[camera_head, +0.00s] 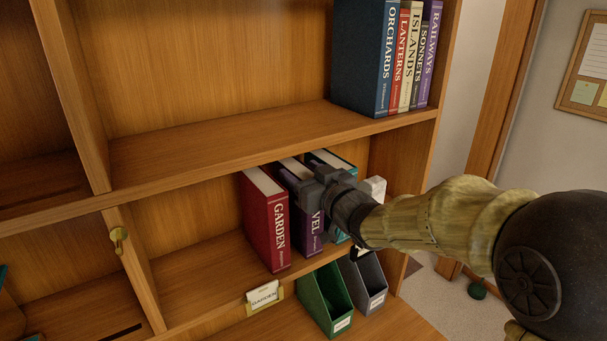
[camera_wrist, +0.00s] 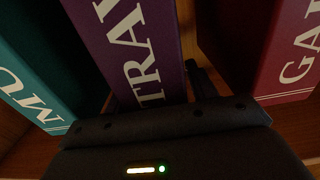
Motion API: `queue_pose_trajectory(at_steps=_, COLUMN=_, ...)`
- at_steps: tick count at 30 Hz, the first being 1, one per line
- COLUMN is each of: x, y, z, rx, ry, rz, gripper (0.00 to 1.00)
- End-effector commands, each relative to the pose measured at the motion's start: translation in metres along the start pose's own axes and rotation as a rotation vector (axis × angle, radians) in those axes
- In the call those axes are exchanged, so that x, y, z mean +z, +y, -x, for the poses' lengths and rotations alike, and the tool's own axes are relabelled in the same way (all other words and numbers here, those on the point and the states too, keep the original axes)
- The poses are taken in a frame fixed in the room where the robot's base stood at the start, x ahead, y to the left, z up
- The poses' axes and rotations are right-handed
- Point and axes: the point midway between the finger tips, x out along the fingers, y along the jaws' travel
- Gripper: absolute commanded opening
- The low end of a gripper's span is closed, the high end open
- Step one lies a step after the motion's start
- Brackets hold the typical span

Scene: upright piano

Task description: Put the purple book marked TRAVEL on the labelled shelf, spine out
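The purple TRAVEL book (camera_head: 311,232) stands on the lower shelf (camera_head: 205,283), spine facing out. It is between a red GARDEN book (camera_head: 268,222) and a teal book (camera_head: 333,159). My gripper (camera_head: 322,192) is at its spine and hides part of the title. In the wrist view the purple spine (camera_wrist: 140,45) runs down to the gripper (camera_wrist: 155,95). One dark finger shows in the gap between it and the red book (camera_wrist: 275,60). The other finger is lost in shadow beside the teal book (camera_wrist: 35,60). I cannot tell if the fingers press the book. A GARDEN label (camera_head: 263,297) is on the shelf edge.
Several books, among them ORCHARDS (camera_head: 372,60), stand at the right of the upper shelf (camera_head: 235,140). A green file holder (camera_head: 325,300) and a grey one (camera_head: 366,283) stand below. The lower shelf is clear left of the red book.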

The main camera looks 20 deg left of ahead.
Motion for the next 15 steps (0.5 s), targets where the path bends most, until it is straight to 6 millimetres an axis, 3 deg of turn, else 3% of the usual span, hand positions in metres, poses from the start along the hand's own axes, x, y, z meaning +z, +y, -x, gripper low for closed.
queue_pose_trajectory(at_steps=10, x=0.003, y=0.000, z=0.001, rx=0.001, ry=-0.007, rz=-0.001, gripper=0.67)
queue_pose_trajectory(at_steps=15, x=0.003, y=0.001, z=0.011, rx=0.001, ry=-0.006, rz=-0.001, gripper=0.67)
